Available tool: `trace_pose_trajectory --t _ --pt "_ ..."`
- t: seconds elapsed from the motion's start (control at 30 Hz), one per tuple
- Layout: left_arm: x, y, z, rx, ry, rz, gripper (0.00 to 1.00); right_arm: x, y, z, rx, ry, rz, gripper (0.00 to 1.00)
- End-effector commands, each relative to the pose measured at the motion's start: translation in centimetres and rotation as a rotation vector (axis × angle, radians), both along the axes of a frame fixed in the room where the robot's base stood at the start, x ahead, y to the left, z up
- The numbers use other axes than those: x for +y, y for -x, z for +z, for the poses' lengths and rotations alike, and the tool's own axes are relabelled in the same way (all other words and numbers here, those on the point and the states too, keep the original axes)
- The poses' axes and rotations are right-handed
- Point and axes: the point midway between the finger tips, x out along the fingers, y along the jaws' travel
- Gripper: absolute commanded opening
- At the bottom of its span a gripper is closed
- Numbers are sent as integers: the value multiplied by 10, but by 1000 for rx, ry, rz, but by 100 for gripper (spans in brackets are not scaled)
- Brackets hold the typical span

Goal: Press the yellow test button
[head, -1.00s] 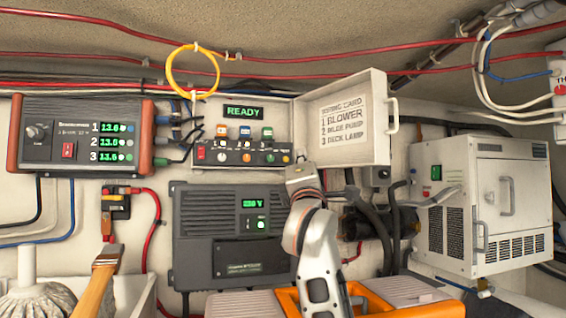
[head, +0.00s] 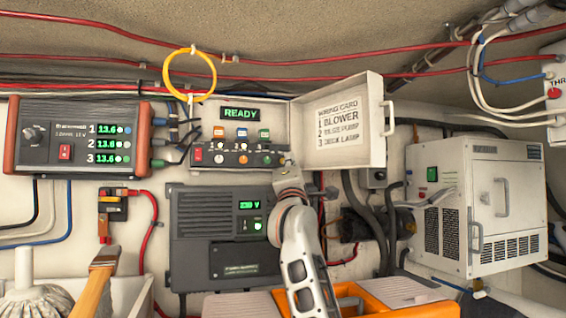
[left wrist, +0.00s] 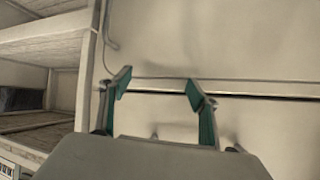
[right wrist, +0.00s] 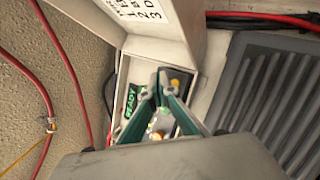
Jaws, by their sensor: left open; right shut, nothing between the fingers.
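The control panel (head: 210,130) has a green READY display and a row of coloured knobs and switches below it. The yellow test button (right wrist: 175,83) shows in the right wrist view as a small yellow spot just beside my fingertips. In the head view my right gripper hides most or all of it. My right gripper (right wrist: 163,73) is shut and empty, its tips at the panel's lower right corner in the head view (head: 284,160). I cannot tell whether the tips touch the button. My left gripper (left wrist: 157,84) is open and empty, away from the panel.
The panel's open lid (head: 349,122) stands right of it, above my right arm. A dark grey charger box (head: 215,225) hangs below. A white cabinet (head: 480,210) is at right, a three-display unit (head: 80,137) at left. A brush (head: 98,275) stands front left.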

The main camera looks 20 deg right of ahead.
Motion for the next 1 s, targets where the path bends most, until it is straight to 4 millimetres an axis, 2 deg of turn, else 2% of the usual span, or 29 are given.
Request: trace_pose_trajectory --t 0.13,0.3,1.0 --pt "0 0 -2 1 0 0 61 2 -11 0 1 1 2 0" --pt "0 1 -4 4 -1 0 61 2 -16 -1 2 2 3 0" --pt "0 2 -4 6 -2 1 61 2 -16 -1 0 2 3 0"
